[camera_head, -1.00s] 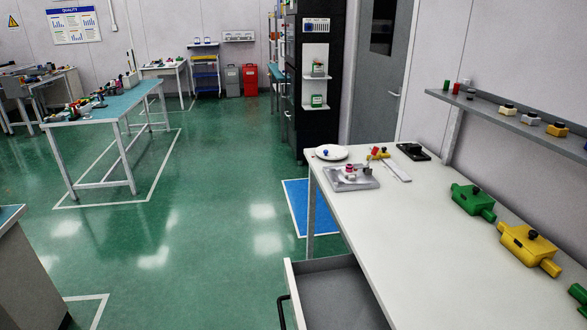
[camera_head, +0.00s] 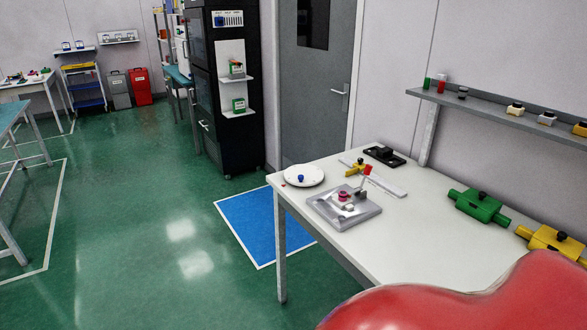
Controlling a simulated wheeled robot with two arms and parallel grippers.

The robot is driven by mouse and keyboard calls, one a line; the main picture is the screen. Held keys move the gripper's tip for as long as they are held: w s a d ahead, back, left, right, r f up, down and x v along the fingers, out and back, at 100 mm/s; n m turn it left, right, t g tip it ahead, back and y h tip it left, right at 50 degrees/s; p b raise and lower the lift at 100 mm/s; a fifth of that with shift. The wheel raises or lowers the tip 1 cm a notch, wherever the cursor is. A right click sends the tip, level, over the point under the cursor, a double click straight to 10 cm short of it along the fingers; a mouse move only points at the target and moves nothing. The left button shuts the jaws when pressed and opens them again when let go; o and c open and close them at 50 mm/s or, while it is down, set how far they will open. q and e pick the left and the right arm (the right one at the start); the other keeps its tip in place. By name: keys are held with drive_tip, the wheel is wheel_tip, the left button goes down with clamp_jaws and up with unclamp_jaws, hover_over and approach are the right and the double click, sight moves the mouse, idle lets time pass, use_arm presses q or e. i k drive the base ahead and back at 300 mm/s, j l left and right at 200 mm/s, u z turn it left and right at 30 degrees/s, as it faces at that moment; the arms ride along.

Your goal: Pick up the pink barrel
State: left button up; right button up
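A small pink barrel-like piece (camera_head: 343,195) sits on a raised part of a grey fixture plate (camera_head: 322,212) near the left end of the white workbench (camera_head: 410,240). A small light metallic part is beside it. Its exact shape is too small to tell. Neither of my grippers is in view. A large glossy red shape at the bottom right hides the near part of the bench; I cannot tell which part it is.
A yellow and red tool (camera_head: 359,167), a black device (camera_head: 385,156), a green valve-like part (camera_head: 478,205) and a yellow one (camera_head: 552,243) lie on the bench. A grey wall shelf (camera_head: 505,112) overhangs. Green floor is open at left.

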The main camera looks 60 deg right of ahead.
sight(342, 196)
drive_tip(key=i+j+z, duration=0.1)
drive_tip(key=i+z, duration=0.25)
drive_tip(key=i, duration=0.15)
drive_tip(key=i+j+z, duration=0.3)
drive_tip(key=i, duration=0.2)
drive_tip(key=i+j+z, duration=0.35)
drive_tip(key=i+l, duration=0.1)
drive_tip(key=i, duration=0.05)
